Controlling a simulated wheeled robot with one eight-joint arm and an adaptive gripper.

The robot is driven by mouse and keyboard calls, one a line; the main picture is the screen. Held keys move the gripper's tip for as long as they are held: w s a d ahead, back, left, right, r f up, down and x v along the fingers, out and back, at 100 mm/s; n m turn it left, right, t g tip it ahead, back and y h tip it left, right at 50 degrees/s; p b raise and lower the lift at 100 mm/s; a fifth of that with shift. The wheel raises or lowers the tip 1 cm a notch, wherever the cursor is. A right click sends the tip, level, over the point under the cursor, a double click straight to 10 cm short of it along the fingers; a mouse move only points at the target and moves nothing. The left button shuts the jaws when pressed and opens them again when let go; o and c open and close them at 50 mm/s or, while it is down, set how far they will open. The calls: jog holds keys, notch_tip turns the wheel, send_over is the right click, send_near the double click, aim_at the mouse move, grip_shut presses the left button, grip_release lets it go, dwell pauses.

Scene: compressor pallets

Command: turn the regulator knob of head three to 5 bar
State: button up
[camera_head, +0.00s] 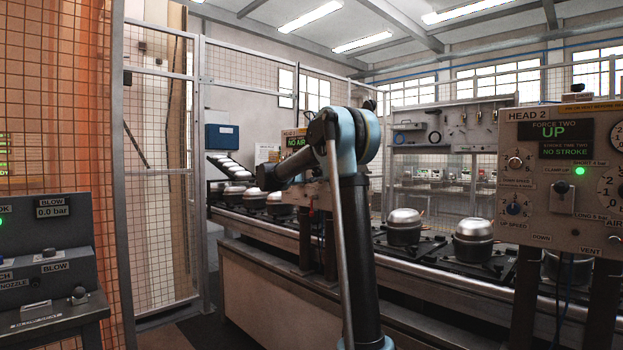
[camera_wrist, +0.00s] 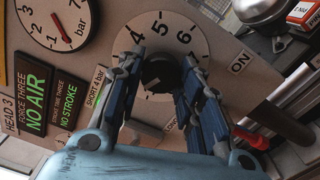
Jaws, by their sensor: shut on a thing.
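The black regulator knob (camera_wrist: 159,76) is in the middle of the wrist view, on a round white dial (camera_wrist: 160,38) marked with numbers including 4, 5, 6 and 7. My gripper (camera_wrist: 161,72) has one blue finger on each side of the knob and is shut on it. The fingers partly hide the dial and the knob's sides; I cannot tell which number the knob points to. The head three panel reads NO AIR and NO STROKE (camera_wrist: 33,92). Its gauge (camera_wrist: 55,15) has a red needle near the low end. In the head view, my arm mostly hides the head three panel (camera_head: 294,141).
In the wrist view, a red-tipped part (camera_wrist: 252,138) and a metal dome (camera_wrist: 262,8) lie right of the panel. In the head view, the head two panel (camera_head: 560,225) stands at right, compressors (camera_head: 404,228) line the conveyor, and a mesh fence (camera_head: 160,180) stands left.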

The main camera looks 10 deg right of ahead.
jog(key=m, duration=0.6)
jog(key=shift+s+d+m, duration=0.1)
jog(key=shift+d+m, duration=0.05)
jog(key=shift+m, duration=0.15)
jog(key=m, duration=1.8)
jog(key=shift+r, duration=0.1)
jog(key=shift+m, duration=0.4)
jog(key=o, duration=1.1)
jog(key=shift+c, duration=0.2)
jog(key=shift+s, duration=0.1)
jog(key=v, duration=1.1)
jog(key=shift+s+a, duration=0.15)
jog(key=shift+a, duration=0.25)
